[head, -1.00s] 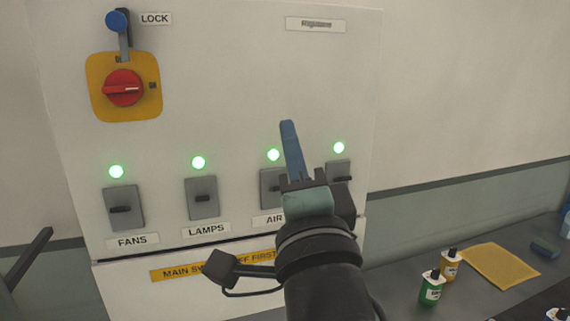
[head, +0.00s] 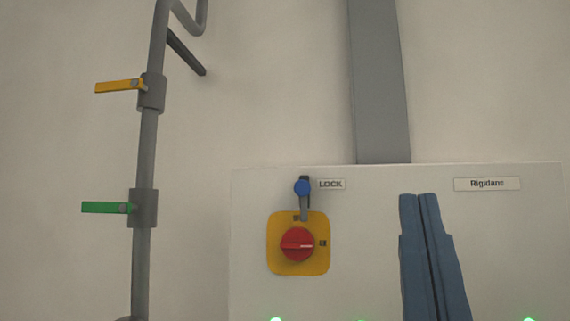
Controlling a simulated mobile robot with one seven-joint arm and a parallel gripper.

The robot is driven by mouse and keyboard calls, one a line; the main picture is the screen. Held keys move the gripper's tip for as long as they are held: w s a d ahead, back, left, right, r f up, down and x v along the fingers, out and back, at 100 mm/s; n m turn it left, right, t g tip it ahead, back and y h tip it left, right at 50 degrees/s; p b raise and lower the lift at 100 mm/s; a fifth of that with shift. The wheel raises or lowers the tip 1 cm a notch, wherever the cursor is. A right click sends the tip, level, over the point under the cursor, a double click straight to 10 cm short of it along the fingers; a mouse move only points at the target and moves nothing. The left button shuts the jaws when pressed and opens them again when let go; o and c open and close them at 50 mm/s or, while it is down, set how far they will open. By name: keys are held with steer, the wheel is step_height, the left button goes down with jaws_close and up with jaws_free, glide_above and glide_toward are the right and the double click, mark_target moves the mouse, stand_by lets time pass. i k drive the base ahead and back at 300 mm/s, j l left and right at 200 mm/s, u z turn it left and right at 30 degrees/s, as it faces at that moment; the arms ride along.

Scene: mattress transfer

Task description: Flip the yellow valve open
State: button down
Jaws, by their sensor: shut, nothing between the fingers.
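The yellow valve handle (head: 119,86) is at the upper left, on a grey vertical pipe. It sticks out to the left, roughly level and across the pipe, from a grey valve body (head: 151,93). My gripper (head: 418,198) is at the lower right, in front of the white panel. Its two blue fingers point up and lie side by side, shut and empty. It is well to the right of the yellow valve and lower than it, touching nothing that I can see.
A green valve handle (head: 107,208) sits lower on the same pipe (head: 146,150), also sticking out left. The white panel (head: 380,200) carries a red rotary switch (head: 297,244) on a yellow plate and a blue-knobbed lock lever (head: 302,188). The wall between pipe and panel is clear.

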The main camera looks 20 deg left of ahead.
mark_target(137, 83)
steer(key=u, duration=1.25)
